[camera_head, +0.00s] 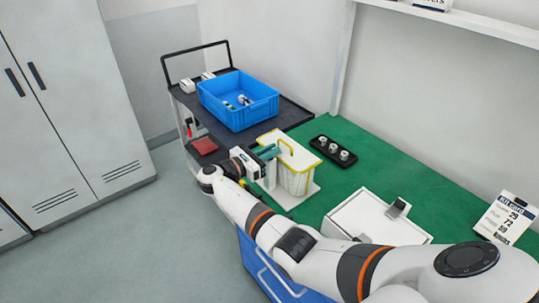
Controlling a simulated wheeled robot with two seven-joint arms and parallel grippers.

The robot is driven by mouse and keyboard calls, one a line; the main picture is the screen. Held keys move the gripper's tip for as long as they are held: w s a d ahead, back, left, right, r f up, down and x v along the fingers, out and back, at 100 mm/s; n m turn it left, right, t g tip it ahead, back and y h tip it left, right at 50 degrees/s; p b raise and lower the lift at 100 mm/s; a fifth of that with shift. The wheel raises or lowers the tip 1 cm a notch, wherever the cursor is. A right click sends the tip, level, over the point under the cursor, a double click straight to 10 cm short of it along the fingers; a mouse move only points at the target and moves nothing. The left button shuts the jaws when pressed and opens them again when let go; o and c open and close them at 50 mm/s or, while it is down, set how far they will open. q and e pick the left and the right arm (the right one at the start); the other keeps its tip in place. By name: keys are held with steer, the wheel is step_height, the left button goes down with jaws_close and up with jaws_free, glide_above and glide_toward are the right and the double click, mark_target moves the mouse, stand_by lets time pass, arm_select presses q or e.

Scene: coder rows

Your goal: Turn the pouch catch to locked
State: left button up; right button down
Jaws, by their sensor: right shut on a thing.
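A translucent white pouch (296,179) with a yellow rim and a yellow loop stands upright in a white holder (303,196) on the green worktop. My right gripper (268,152) reaches in from the right and its teal fingers are at the upper left edge of the pouch. It is shut on a small part there, which looks like the pouch catch. The fingers cover the catch, so its position cannot be read. My left gripper is not in view.
A blue crate (237,116) with small items stands on a dark cart (288,114) behind. A black tray (333,151) with several metal pieces lies right of the pouch. A white box (365,218) and a sign card (505,217) stand nearer right. Green worktop (400,185) lies free between them.

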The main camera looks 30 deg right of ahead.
steer(key=shift+r, duration=0.1)
stand_by(0.3)
steer(key=c, duration=1.4)
jaws_free()
steer(key=shift+c, duration=0.2)
steer(key=shift+a, duration=0.45)
steer(key=a+b, duration=0.3)
steer(key=a, duration=0.8)
steer(key=shift+s, duration=0.35)
